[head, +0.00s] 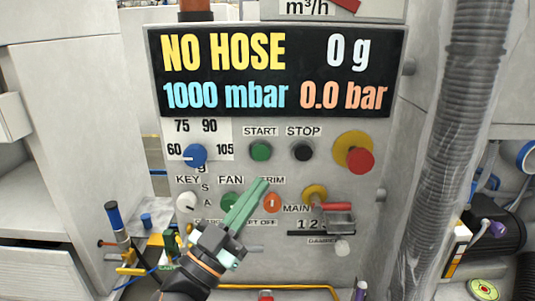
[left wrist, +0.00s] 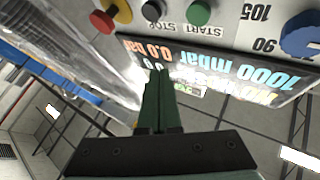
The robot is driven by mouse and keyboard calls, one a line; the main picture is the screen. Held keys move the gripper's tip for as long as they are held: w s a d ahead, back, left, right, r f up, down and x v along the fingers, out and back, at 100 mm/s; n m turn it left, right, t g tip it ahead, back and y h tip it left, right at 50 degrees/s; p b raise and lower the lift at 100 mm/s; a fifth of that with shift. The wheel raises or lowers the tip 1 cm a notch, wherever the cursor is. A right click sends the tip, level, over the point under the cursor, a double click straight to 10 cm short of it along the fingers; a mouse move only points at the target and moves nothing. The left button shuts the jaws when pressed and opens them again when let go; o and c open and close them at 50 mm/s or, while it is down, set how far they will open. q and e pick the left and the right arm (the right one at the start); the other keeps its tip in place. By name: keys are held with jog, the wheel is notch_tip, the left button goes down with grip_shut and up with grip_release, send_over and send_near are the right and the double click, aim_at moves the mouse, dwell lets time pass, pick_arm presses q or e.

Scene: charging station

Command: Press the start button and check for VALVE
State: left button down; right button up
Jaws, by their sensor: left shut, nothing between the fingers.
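The green start button (head: 260,151) sits under its START label on the grey panel (head: 228,270); it also shows upside down at the top of the left wrist view (left wrist: 199,12). The display (head: 280,72) above reads NO HOSE, 0 g, 1000 mbar and 0.0 bar; VALVE does not show on it. My left gripper (head: 262,184) is shut and empty, its green fingers pointing up towards the panel. In the picture its tips are just below the start button, with a visible gap. My right gripper is not in view.
The black stop button (head: 302,152) is right of start, and a red emergency knob (head: 359,161) farther right. A blue dial (head: 195,156), a white key knob (head: 186,202) and a red-handled switch (head: 336,207) surround the gripper. A ribbed hose (head: 465,110) hangs at right.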

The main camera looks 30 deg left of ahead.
pick_arm(q)
send_near(267, 150)
jog(key=shift+s+d+r+x, duration=0.1)
jog(key=shift+d+x, duration=0.05)
jog(key=shift+x, duration=0.7)
jog(key=shift+s+d+r+x, duration=0.1)
jog(key=shift+d+x, duration=0.05)
jog(key=shift+x, duration=0.7)
jog(key=shift+s+d+r+x, duration=0.1)
jog(key=shift+d+x, duration=0.05)
jog(key=shift+x, duration=0.7)
jog(key=shift+w+a, duration=0.15)
jog(key=shift+w, duration=0.3)
jog(key=shift+w+a, duration=0.25)
jog(key=shift+w, duration=0.15)
dwell(0.9)
jog(key=shift+s, duration=0.1)
jog(key=shift+s+d, duration=0.4)
jog(key=shift+s, duration=0.3)
jog(key=shift+s, duration=0.1)
